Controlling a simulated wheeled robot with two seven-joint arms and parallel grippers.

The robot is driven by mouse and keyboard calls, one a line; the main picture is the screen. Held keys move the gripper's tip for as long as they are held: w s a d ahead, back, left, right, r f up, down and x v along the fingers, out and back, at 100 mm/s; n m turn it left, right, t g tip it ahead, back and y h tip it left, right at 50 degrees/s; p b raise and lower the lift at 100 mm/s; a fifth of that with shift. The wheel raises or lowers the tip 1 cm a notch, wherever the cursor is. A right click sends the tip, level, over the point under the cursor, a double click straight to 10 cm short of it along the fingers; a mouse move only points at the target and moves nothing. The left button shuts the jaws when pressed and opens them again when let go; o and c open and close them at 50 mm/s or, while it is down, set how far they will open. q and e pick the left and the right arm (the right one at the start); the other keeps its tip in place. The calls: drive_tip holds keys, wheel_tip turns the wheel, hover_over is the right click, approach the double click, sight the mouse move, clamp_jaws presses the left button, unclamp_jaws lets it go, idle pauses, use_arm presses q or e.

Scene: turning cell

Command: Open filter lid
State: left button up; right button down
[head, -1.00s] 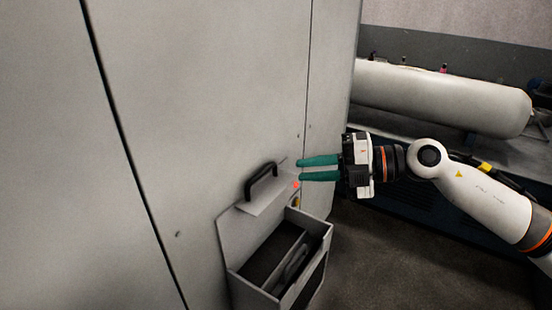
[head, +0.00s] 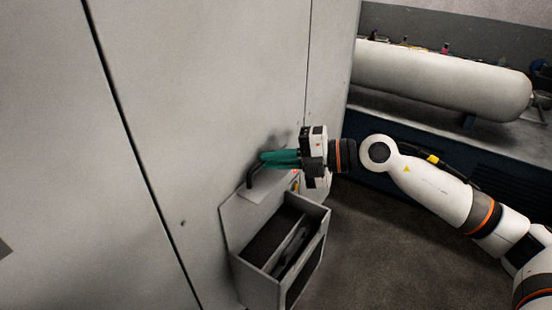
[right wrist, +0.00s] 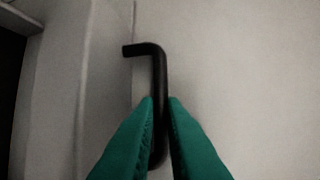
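The filter lid appears to be a light grey plate (head: 256,194) with a black bar handle (head: 250,178), above an open-topped grey box on the machine's front. My right gripper (head: 264,160) reaches in from the right, with its green fingers at the handle and hiding much of it. In the right wrist view the handle (right wrist: 159,68) runs between the two fingertips (right wrist: 161,100), which look closed against its sides. My left gripper is not in view.
The grey box (head: 262,288) has dividers and dark compartments, with its front wall below my right gripper. The tall light grey cabinet (head: 210,90) fills the left and middle. A white cylindrical tank (head: 440,82) lies behind my right arm. Dark floor (head: 370,260) is clear at right.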

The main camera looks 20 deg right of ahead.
drive_tip(key=s+d+y+b, duration=0.1)
drive_tip(key=b, duration=0.2)
drive_tip(key=s+d+f+t+b, duration=0.1)
drive_tip(key=b, duration=0.3)
drive_tip(key=shift+s+d+n+y, duration=0.1)
drive_tip(key=shift+s+n+y, duration=0.3)
drive_tip(key=c, duration=1.8)
unclamp_jaws()
drive_tip(key=b+v, duration=0.8)
drive_tip(key=v, duration=0.4)
drive_tip(key=shift+b, duration=0.3)
